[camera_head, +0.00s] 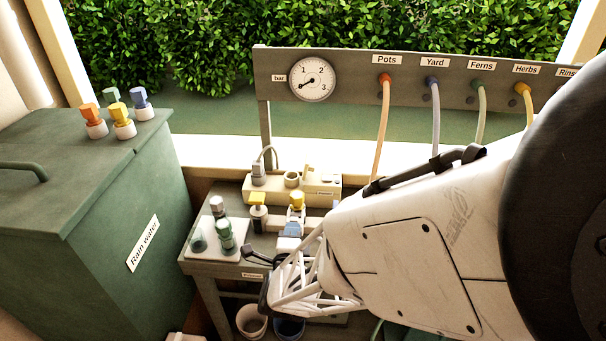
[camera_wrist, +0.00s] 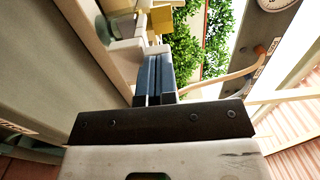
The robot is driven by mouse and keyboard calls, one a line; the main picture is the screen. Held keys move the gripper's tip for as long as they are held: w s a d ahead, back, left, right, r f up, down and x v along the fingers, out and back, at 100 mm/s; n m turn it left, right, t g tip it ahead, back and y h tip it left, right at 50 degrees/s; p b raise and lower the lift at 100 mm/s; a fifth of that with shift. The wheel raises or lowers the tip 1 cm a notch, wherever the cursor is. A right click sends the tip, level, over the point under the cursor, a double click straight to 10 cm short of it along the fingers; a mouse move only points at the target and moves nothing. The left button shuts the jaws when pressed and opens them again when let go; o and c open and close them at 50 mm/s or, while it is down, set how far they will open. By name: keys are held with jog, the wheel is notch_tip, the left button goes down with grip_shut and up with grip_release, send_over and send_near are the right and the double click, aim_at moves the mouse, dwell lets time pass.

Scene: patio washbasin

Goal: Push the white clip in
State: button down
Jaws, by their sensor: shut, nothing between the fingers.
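My gripper (camera_head: 291,229) reaches in from the right over the small work table. Its two dark blue fingers are shut together with nothing between them, and they also show in the wrist view (camera_wrist: 157,58). The fingertips are close to a fitting with a yellow top (camera_head: 297,198) at the front of the beige block. In the wrist view a small white part (camera_wrist: 156,50) lies just beyond the fingertips. I take it for the white clip, but it is partly hidden by the fingers. I cannot tell whether they touch it or how far in it sits.
A beige block (camera_head: 321,184) stands at the back of the table. A second yellow-topped fitting (camera_head: 258,201) stands left of my fingers. A pale tray (camera_head: 202,246) holds several fittings. A green rain-water tank (camera_head: 150,200) is at left. Hoses hang from the labelled rail (camera_head: 350,75) with a gauge (camera_head: 312,79).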

aim_at(294, 219)
jog(key=shift+w, duration=2.1)
jog(key=s, duration=1.4)
jog(key=shift+s, duration=0.1)
